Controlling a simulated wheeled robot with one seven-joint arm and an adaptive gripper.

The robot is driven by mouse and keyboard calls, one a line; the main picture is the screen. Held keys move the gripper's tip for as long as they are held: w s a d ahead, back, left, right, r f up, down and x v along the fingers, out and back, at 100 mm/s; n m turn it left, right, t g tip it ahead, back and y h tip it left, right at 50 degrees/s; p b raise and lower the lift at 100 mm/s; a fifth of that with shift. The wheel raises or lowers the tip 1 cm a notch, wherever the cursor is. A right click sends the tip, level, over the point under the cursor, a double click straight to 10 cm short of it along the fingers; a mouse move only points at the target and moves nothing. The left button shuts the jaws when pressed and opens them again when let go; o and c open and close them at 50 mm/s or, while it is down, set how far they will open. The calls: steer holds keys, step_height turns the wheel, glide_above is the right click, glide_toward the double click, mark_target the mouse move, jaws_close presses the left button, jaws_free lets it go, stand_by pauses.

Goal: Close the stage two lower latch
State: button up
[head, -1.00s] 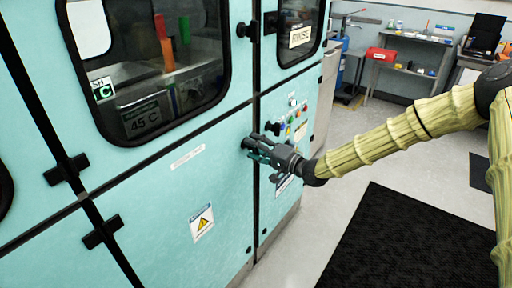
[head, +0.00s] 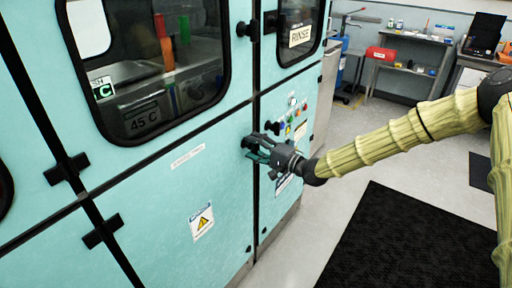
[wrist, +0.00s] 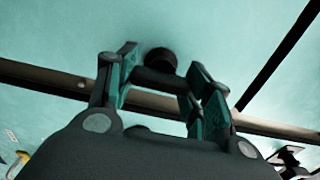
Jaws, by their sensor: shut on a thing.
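My gripper (head: 262,150) reaches the teal machine front from the right, at the seam between the lower panel and the control column. In the wrist view my gripper (wrist: 168,80) is shut on a dark latch handle (wrist: 155,78), a bar held between its two fingers. A round black knob (wrist: 161,60) shows just beyond the bar against the teal panel. In the head view the latch (head: 248,143) is mostly hidden by the fingers, so its exact angle cannot be told.
Other black latches sit at the left (head: 66,168) and upper right (head: 246,30) of the machine. A button panel (head: 291,125) is just right of my gripper. A black mat (head: 385,240) lies on the open floor. Shelves (head: 410,65) stand at the back.

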steer(key=o, duration=1)
steer(key=shift+o, duration=0.2)
steer(key=v, duration=1.2)
steer(key=s+f+n+g+h, duration=0.1)
steer(key=s+f+g+h, duration=0.25)
steer(key=s+f, duration=0.85)
steer(key=s+f+n+g+h, duration=0.15)
steer(key=s+f+h, duration=0.25)
steer(key=s+f, duration=0.85)
steer(key=s+d+f+n+g+h, duration=0.2)
steer(key=s+d+f, duration=0.4)
steer(key=s, duration=0.4)
steer(key=s+d+f+n+g+h, duration=0.2)
steer(key=s+d+f+h, duration=0.3)
steer(key=s, duration=0.5)
steer(key=shift+s+d+f+g+p, duration=0.4)
steer(key=shift+d+g, duration=0.4)
steer(key=shift+d, duration=0.45)
